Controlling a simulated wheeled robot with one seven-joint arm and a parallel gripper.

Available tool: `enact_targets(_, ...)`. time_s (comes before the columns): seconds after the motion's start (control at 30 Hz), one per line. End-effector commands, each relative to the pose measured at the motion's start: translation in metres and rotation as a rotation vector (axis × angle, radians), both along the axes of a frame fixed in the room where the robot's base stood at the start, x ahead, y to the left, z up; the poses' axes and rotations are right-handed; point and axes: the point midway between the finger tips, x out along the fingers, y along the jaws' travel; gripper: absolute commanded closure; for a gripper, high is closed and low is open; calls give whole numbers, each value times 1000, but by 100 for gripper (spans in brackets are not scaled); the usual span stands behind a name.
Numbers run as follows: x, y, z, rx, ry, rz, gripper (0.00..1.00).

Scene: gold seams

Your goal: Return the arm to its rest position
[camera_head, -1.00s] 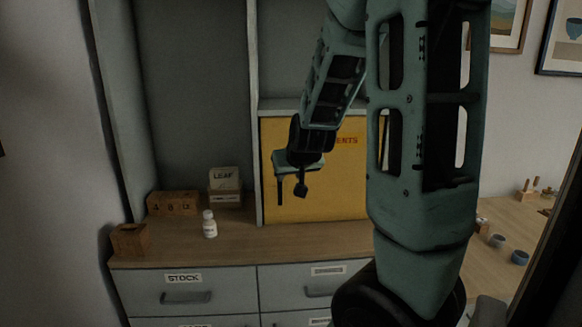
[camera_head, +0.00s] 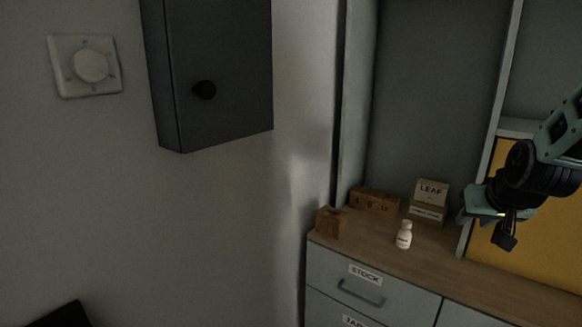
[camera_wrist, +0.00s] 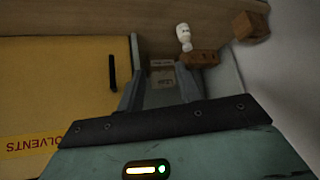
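My gripper (camera_head: 503,228) is at the right of the head view, raised in front of the divider and the left edge of a yellow panel (camera_head: 540,215). My teal and black arm runs off the right edge, so most of it is hidden. In the wrist view my gripper (camera_wrist: 160,70) has its two grey fingers apart, with nothing held between them. The wrist view looks upside down toward the shelf. A small white bottle (camera_head: 404,235) stands upright on the wooden counter (camera_head: 450,262), left of my gripper and apart from it.
A dark wall box (camera_head: 210,75) with a black knob and a white dial plate (camera_head: 85,65) are on the left wall. The STOCK drawer (camera_head: 345,280) is shut.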

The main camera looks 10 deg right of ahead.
Motion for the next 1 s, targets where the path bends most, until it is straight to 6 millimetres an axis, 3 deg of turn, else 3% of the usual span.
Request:
enact_targets(0.03, 4, 39, -4, 25, 35, 91, 65)
enact_targets(0.17, -5, 134, -16, 76, 154, 321, 65)
enact_targets(0.3, -45, 228, -27, 92, 307, 575, 65)
enact_targets(0.43, -103, 294, -34, 61, 459, 800, 65)
enact_targets(0.5, -134, 316, -36, 31, 532, 900, 65)
enact_targets(0.6, -170, 333, -38, -14, 616, 1005, 65)
enact_targets(0.7, -192, 340, -39, -49, 665, 1066, 65)
enact_targets(1.0, -199, 342, -39, -61, 681, 1085, 65)
